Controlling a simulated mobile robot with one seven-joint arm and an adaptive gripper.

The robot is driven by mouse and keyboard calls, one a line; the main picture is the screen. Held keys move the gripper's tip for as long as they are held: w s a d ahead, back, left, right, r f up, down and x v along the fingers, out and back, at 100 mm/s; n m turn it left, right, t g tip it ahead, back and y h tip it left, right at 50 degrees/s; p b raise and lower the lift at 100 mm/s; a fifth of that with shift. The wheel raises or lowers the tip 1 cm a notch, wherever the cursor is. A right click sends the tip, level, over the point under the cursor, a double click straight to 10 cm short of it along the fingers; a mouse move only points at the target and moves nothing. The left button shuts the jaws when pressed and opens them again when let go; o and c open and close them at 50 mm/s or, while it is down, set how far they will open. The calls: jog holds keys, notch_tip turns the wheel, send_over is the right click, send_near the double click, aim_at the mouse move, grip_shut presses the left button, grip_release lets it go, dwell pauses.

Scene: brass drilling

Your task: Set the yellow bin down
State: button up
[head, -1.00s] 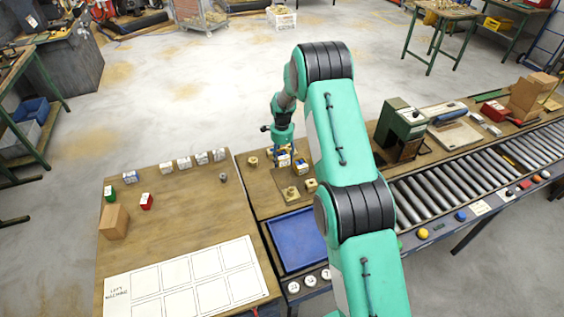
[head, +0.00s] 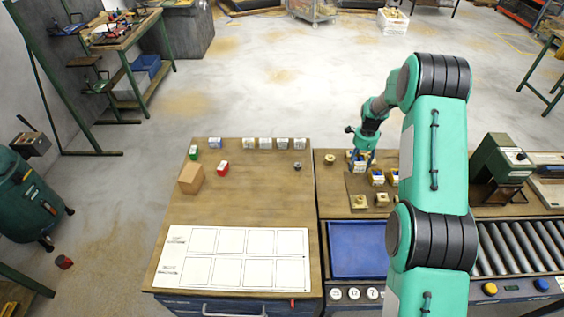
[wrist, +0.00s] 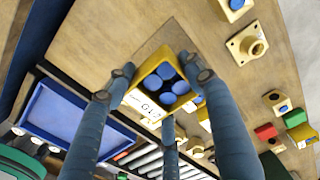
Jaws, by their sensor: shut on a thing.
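The yellow bin (wrist: 138,99) is between my gripper's fingers in the wrist view. It holds several round blue pieces and has a white label on one side. My gripper (wrist: 160,85) is shut on it. In the head view my gripper (head: 361,158) is at the back left of the middle bench, with the yellow bin (head: 362,166) partly hidden by the fingers. I cannot tell whether its base touches the bench top.
Two other yellow bins (head: 377,177) (head: 393,176) stand just to the right. Brass pieces (head: 360,201) lie in front, and another brass piece (head: 330,160) is to the left. A blue tray (head: 358,250) is nearer. The left bench (head: 255,195) has free room in its middle.

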jog(key=s+a, duration=0.1)
jog(key=a, duration=0.6)
jog(key=s+a+r+p, duration=0.1)
jog(key=a, duration=0.6)
jog(key=s+a, duration=0.1)
jog(key=a, duration=0.6)
jog(key=shift+s+r, duration=0.3)
jog(key=shift+r, duration=0.1)
jog(key=s+a, duration=0.2)
jog(key=a, duration=0.3)
jog(key=s+a+p, duration=0.1)
jog(key=s+a, duration=0.1)
jog(key=a, duration=0.3)
jog(key=s+a+r, duration=0.1)
jog(key=s+a, duration=0.2)
jog(key=a, duration=0.2)
jog(key=shift+a, duration=0.15)
jog(key=p, duration=0.2)
send_over(268, 163)
jog(key=shift+f, duration=0.7)
jog(key=shift+f, duration=0.1)
jog(key=shift+f, duration=1.65)
jog(key=shift+f, duration=0.15)
